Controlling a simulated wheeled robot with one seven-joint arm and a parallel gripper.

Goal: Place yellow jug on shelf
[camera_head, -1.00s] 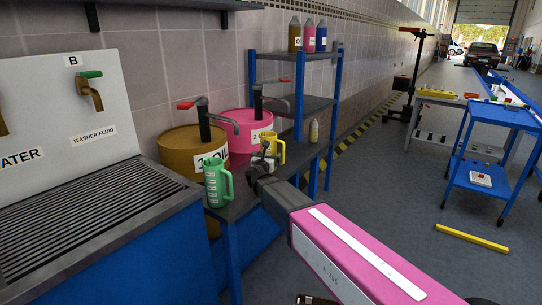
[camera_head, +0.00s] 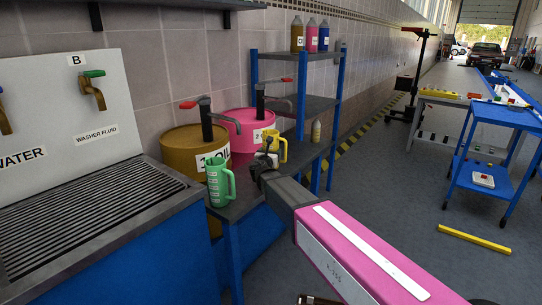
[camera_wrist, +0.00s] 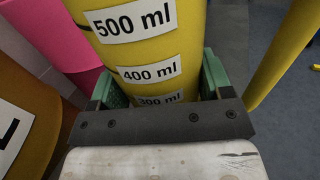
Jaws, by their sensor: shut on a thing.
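The yellow jug (camera_head: 279,147) is in front of the pink drum, partly hidden by my gripper in the head view. In the wrist view the jug (camera_wrist: 150,55) fills the middle, with labels 500 ml, 400 ml and 300 ml, and its handle (camera_wrist: 285,50) is at the right. My gripper (camera_wrist: 158,85) is shut on the jug's body, with a green finger on each side. The blue-framed shelf (camera_head: 310,104) stands against the wall behind the jug. Whether the jug's base touches the bench is hidden.
A green jug (camera_head: 219,182) stands on the bench (camera_head: 232,212) left of my gripper. The brown drum (camera_head: 190,143) and pink drum (camera_head: 239,134) with pumps stand close behind. Several bottles (camera_head: 310,37) occupy the top shelf; a pale bottle (camera_head: 316,131) stands low. The middle shelf looks clear.

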